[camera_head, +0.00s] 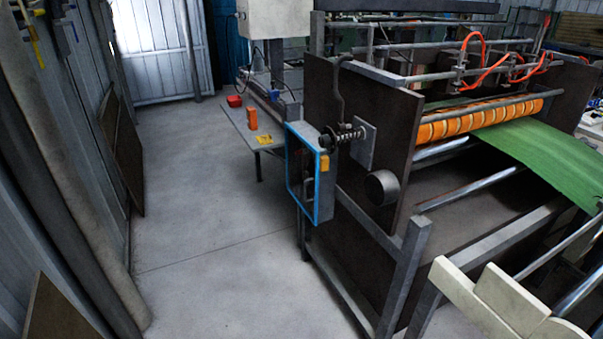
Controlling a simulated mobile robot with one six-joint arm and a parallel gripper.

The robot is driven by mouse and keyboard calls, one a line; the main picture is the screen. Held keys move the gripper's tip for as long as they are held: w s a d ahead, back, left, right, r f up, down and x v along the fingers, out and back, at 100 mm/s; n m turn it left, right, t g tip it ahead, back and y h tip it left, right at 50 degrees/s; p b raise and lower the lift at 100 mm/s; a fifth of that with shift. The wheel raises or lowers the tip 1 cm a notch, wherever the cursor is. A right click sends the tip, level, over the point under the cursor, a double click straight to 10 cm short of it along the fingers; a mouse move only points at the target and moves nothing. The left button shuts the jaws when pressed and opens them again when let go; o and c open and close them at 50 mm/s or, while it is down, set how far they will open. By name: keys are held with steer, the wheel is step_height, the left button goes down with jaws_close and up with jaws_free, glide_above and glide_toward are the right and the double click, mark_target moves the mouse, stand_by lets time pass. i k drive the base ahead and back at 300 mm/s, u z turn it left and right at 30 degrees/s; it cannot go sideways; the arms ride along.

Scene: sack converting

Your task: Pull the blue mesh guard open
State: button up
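The blue mesh guard (317,200) is an upright, blue-edged rectangular panel at the near left corner of the large machine, near the middle of the view. A small orange-yellow piece (324,164) sits on its right edge. A dark handle-like shape shows inside the blue frame. The guard is seen at a steep angle, so its mesh is not clear, and I cannot tell whether it stands slightly open. My gripper is not in view.
The machine (350,120) has a spring-loaded shaft beside the guard, an orange roller (480,118) and a green sheet (545,155). A grey table (245,125) with small orange items stands behind the guard. Cream-coloured parts (490,300) fill the lower right. The concrete floor (205,240) to the left is clear.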

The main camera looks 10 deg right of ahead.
mark_target(314, 220)
steer(key=u, duration=0.15)
steer(key=i, duration=1.1)
steer(key=u, duration=0.9)
